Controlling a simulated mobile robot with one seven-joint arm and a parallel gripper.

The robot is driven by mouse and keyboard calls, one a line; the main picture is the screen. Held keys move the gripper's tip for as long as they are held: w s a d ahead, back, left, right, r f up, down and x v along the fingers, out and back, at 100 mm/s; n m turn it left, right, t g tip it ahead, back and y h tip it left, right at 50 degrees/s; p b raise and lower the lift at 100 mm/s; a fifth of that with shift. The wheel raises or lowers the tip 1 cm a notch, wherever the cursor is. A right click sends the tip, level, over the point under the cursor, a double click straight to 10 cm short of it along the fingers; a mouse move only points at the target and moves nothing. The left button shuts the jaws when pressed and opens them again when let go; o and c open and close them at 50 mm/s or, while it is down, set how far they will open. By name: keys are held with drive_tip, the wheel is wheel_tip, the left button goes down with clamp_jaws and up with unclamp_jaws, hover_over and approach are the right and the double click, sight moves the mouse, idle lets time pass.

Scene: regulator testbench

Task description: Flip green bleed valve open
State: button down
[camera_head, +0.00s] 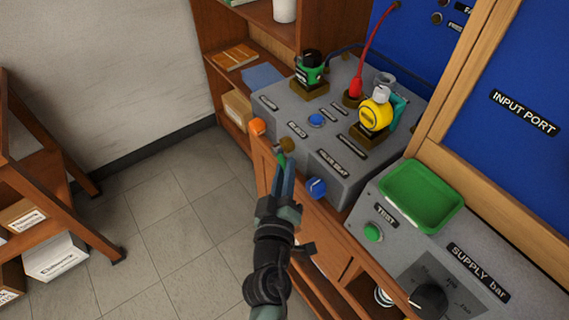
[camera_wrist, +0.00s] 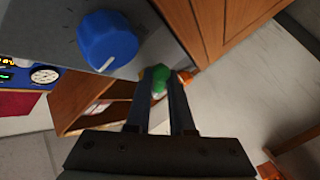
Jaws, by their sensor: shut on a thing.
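The green bleed valve handle (camera_head: 281,160) is on the front left of the grey testbench box (camera_head: 345,178), beside a small brass fitting (camera_head: 287,145). My gripper (camera_head: 283,174) reaches it from the front and its jaws are shut on the handle. In the wrist view, the green handle (camera_wrist: 157,77) shows between the tips of my gripper (camera_wrist: 160,92). The fingers hide part of the handle, and I cannot tell its exact angle.
A blue knob (camera_head: 316,188) sits close to the right of my gripper, and an orange knob (camera_head: 257,126) to its left. A green tray (camera_head: 421,196) is at right. The floor at left is open.

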idle(0.3)
drive_tip(key=c, duration=0.8)
unclamp_jaws()
drive_tip(key=shift+s, duration=0.1)
drive_tip(key=shift+s+a+r+b, duration=0.15)
drive_tip(key=shift+s+a+b, duration=0.3)
drive_tip(key=shift+s, duration=1.65)
drive_tip(key=shift+s+a+r+b, duration=0.15)
drive_tip(key=shift+s+b, duration=0.5)
drive_tip(key=shift+s, duration=1.5)
drive_tip(key=shift+s+a+r+b, duration=0.2)
drive_tip(key=shift+s+b, duration=0.35)
drive_tip(key=shift+s, duration=1.55)
